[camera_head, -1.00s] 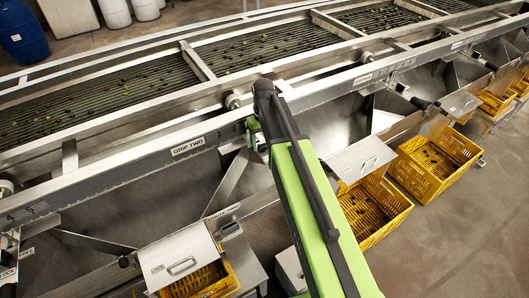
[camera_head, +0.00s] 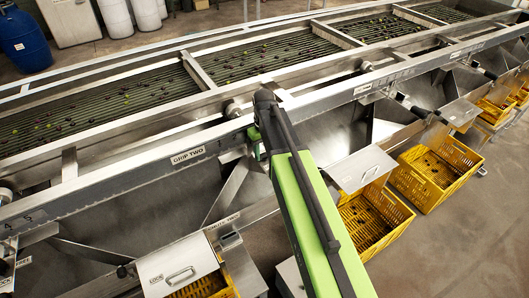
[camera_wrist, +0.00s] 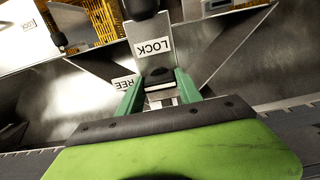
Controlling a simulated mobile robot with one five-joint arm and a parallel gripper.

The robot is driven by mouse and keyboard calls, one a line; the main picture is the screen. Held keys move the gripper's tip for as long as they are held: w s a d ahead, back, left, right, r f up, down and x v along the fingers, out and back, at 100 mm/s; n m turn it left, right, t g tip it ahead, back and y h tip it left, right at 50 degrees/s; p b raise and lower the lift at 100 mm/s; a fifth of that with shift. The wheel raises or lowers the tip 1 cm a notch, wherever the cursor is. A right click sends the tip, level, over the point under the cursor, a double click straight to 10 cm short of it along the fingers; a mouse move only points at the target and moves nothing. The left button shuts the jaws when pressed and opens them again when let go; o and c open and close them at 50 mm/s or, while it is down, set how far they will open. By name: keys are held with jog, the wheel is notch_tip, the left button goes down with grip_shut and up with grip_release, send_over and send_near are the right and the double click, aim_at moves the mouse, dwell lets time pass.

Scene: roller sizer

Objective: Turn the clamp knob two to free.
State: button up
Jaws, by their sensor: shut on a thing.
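My gripper (camera_wrist: 158,82) has its two green fingers shut on a small dark knob (camera_wrist: 158,75) with a pale band, in the wrist view. A LOCK label (camera_wrist: 153,47) stands upside down just beyond the knob. A label reading "REE" (camera_wrist: 124,83) is partly hidden by the left finger. In the head view my arm covers the knob, and only a bit of green finger (camera_head: 257,148) shows beside the rail. A GRIP TWO label (camera_head: 188,156) is on the rail to the left. Which way the knob points is not clear.
A black rounded handle end (camera_wrist: 140,7) lies just beyond the LOCK label. Steel chutes (camera_head: 335,125) hang below the long rail. Yellow crates (camera_head: 436,170) stand to the right. The roller bed (camera_head: 95,105) carries olives behind the rail.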

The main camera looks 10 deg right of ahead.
aim_at(264, 152)
jog(key=o, duration=1.4)
notch_tip(264, 152, up, 18)
jog(key=p, duration=1.7)
jog(key=shift+f, duration=0.25)
jog(key=shift+f, duration=0.1)
